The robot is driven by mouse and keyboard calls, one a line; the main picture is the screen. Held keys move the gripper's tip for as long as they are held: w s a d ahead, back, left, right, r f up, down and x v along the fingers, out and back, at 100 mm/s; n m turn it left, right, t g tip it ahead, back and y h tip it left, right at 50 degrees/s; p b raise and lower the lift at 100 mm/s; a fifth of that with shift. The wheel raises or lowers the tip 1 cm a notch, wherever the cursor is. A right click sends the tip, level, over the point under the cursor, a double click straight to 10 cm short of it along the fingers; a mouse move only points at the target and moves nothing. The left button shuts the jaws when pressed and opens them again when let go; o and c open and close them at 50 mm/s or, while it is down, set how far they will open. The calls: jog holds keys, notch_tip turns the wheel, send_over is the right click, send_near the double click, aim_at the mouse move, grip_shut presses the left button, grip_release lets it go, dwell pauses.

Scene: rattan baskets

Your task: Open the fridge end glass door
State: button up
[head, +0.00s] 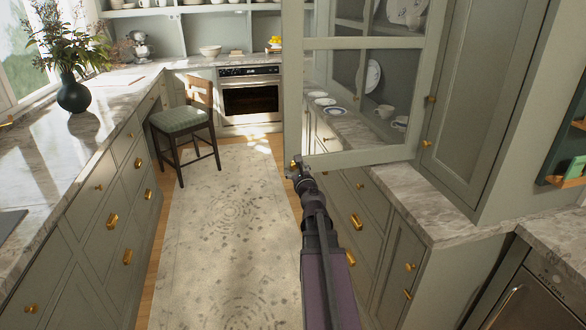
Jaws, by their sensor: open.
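A grey-green framed glass door (360,158) stands at the upper right, above the marble counter. It appears swung out from the cabinet, with its left edge free and its right edge beside the tall cabinet. Dishes show through its panes. My gripper (296,170) is at the door's lower left corner, at the end of my dark arm reaching up from the bottom. It is open. A small brass spot shows at its tips; I cannot tell whether they touch the door. The finger gap is too small to see clearly.
The right counter (410,200) and brass-handled drawers run beside my arm. A tall cabinet (480,100) stands right of the door. A chair (185,120) stands ahead near the oven (250,100). The rug (230,240) is clear. A vase (73,94) stands on the left counter.

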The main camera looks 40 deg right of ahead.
jog(key=v, duration=0.6)
jog(key=shift+a, duration=0.1)
dwell(0.6)
jog(key=w+a+f+m+g+p, duration=0.1)
jog(key=a+f+m+g+p, duration=0.2)
jog(key=a+m+g, duration=0.7)
jog(key=w+a+f+m+p, duration=0.1)
jog(key=a+f+m+p, duration=0.35)
jog(key=m, duration=1.15)
jog(key=s+a+f+m+g+y, duration=0.1)
jog(key=s+a+m+g+y, duration=0.2)
jog(key=a, duration=0.9)
jog(key=s+a+f+m+g+y, duration=0.2)
jog(key=s+a+m+g+y, duration=0.1)
jog(key=a, duration=1)
jog(key=s+m+y, duration=0.1)
jog(key=s+m, duration=0.1)
jog(key=s, duration=0.1)
jog(key=shift+y, duration=0.3)
